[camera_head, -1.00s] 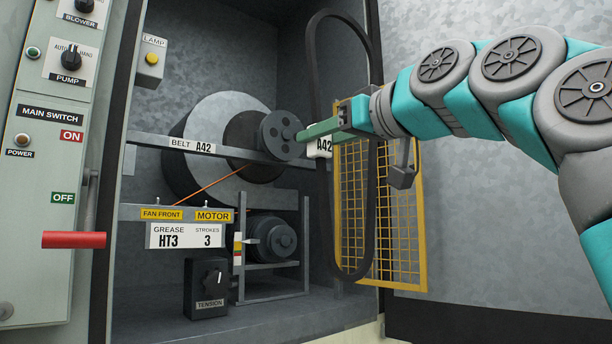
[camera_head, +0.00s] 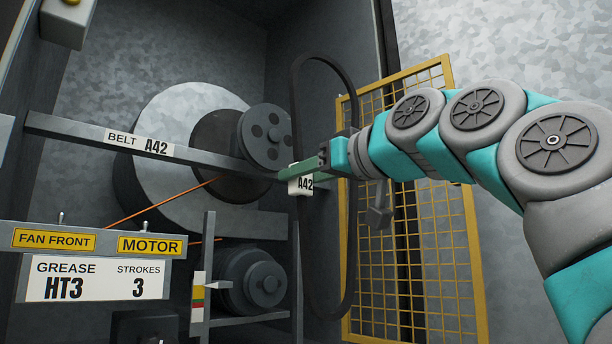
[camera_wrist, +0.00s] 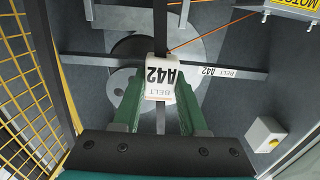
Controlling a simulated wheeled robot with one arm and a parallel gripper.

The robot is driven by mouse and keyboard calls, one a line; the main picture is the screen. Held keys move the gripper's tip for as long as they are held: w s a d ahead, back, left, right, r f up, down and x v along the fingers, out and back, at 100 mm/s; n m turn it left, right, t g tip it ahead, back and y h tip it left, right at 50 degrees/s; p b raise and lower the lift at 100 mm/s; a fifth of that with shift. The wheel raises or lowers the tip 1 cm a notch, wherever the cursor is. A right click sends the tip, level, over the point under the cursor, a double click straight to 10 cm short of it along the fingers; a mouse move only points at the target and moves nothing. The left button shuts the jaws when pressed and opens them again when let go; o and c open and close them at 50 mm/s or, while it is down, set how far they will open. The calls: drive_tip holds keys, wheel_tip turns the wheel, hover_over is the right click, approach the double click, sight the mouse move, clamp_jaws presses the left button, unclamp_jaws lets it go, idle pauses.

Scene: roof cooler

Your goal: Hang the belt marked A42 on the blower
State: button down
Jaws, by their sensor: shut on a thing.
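My gripper (camera_head: 312,168) is shut on the black belt (camera_head: 322,75), at its white tag marked A42 (camera_head: 304,185). The belt hangs as a long upright loop, above and below my gripper. In the wrist view the tag (camera_wrist: 160,80) reads BELT A42 between my green fingers (camera_wrist: 160,108). The blower's dark pulley (camera_head: 265,138), with holes in its face, sits just left of the belt, in front of the big grey blower housing (camera_head: 150,115). The belt appears apart from the pulley. The lower motor pulley (camera_head: 268,284) is below, left of the belt's lower end.
A cross bar (camera_head: 80,132) labelled BELT A42 runs before the blower. An orange cord (camera_head: 160,204) slants across the housing. A yellow mesh guard (camera_head: 420,250) stands open at right. A panel (camera_head: 95,275) reads FAN FRONT, MOTOR and GREASE HT3. A motor frame (camera_head: 208,255) stands below.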

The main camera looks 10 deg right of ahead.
drive_tip(key=f+p+x, duration=0.1)
drive_tip(key=p+x, duration=0.1)
drive_tip(key=x, duration=1.2)
drive_tip(key=shift+w+a+f+p, duration=0.2)
drive_tip(key=shift+w+f+p, duration=0.05)
drive_tip(key=shift+p, duration=0.15)
drive_tip(key=shift+s+d, duration=0.2)
drive_tip(key=shift+s, duration=0.1)
idle(1.4)
drive_tip(key=shift+x, duration=1.3)
idle(0.4)
drive_tip(key=shift+w+a+p, duration=0.4)
drive_tip(key=shift+w+p, duration=0.1)
drive_tip(key=shift+w, duration=0.1)
drive_tip(key=shift+w+a, duration=0.15)
drive_tip(key=shift+w, duration=0.05)
idle(0.5)
